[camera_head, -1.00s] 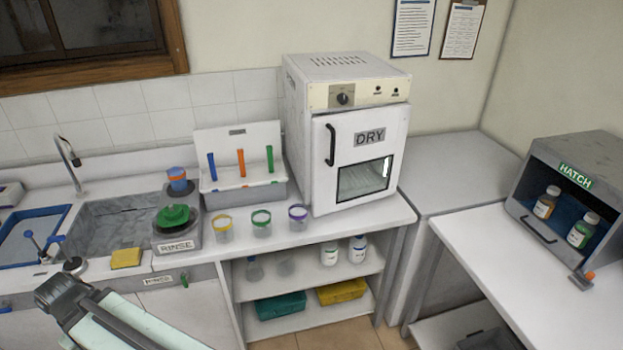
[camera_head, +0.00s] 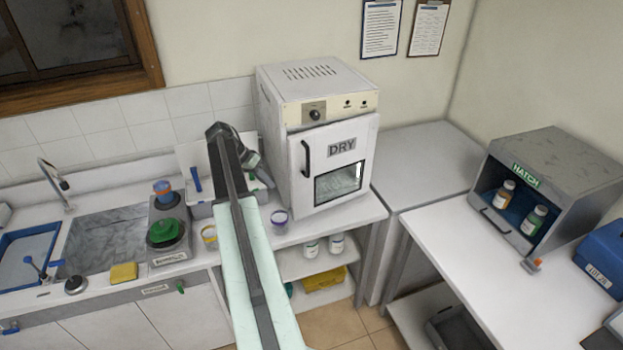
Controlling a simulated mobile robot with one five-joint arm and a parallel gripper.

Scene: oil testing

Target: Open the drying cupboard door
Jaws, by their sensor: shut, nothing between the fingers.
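The white drying cupboard (camera_head: 275,125), labelled DRY, stands on the counter. Its door (camera_head: 325,180) looks shut and has a small window in its lower part. The black upright door handle (camera_head: 306,159) is on the door's left side. My gripper (camera_head: 265,178) is small and partly hidden behind my arm, left of the cupboard and apart from the handle. It is shut and empty.
A white rack (camera_head: 190,155) stands behind my arm. A purple-rimmed cup (camera_head: 279,221) stands in front of the cupboard, and a yellow-rimmed cup (camera_head: 209,236) is left of my arm. A bare side counter (camera_head: 425,165) lies to the right.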

